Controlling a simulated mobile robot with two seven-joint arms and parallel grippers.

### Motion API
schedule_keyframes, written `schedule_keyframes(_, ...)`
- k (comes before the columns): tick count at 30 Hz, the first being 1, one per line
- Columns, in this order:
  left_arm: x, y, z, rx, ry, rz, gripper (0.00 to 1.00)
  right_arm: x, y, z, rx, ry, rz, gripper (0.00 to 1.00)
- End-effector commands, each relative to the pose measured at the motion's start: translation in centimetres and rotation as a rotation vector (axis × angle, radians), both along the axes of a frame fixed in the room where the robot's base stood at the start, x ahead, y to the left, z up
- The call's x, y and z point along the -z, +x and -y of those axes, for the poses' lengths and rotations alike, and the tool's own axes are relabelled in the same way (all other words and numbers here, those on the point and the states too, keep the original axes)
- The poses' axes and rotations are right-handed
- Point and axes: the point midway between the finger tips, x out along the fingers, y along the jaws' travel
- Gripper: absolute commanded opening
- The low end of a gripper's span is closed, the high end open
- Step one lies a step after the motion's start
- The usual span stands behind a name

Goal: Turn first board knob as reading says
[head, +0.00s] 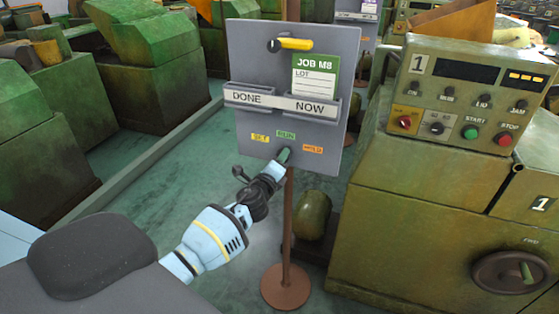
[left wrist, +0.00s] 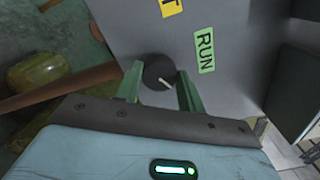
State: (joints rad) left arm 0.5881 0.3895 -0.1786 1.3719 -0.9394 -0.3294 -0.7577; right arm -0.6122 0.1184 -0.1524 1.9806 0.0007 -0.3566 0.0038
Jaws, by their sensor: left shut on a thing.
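The grey board (head: 245,60) stands on a brown post. Low on it are the labels SET (head: 260,138), RUN (head: 286,134) and HOLD (head: 312,149). My left gripper (head: 284,156) is at the knob below RUN and hides it in the head view. In the left wrist view the round dark knob (left wrist: 155,70) sits between the green fingers of my left gripper (left wrist: 158,88), which is shut on it. A short pale mark shows on the knob; which label it points at I cannot tell. RUN (left wrist: 205,50) is to the knob's right. My right gripper is out of view.
The board bears a green-and-white JOB M8 card (head: 315,78) above the NOW pocket, and a yellow-handled piece (head: 295,44). The DONE pocket (head: 247,98) shows no card. Green machine 1 (head: 400,210) with its control panel (head: 465,95) stands close at right.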

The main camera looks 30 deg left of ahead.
Motion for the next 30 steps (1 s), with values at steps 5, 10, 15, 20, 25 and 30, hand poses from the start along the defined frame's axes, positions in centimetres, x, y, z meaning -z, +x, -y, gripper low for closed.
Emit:
schedule_keyframes(5,0.0,0.0,0.0,0.000,0.002,0.000,0.16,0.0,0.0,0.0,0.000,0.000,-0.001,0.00)
schedule_keyframes(10,0.0,0.0,0.0,0.000,0.001,0.000,0.51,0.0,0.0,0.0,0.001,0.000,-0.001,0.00)
schedule_keyframes(15,0.0,0.0,0.0,0.000,0.000,0.000,0.61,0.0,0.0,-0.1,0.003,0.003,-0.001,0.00)
schedule_keyframes(20,0.0,0.0,0.0,0.000,0.000,0.000,0.61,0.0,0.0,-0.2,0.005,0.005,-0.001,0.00)
schedule_keyframes(25,0.0,-0.8,0.2,0.000,0.000,0.000,0.61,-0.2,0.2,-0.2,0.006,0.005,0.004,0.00)
schedule_keyframes(30,-0.1,-3.0,0.7,0.002,-0.001,0.001,0.61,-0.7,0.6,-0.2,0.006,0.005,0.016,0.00)
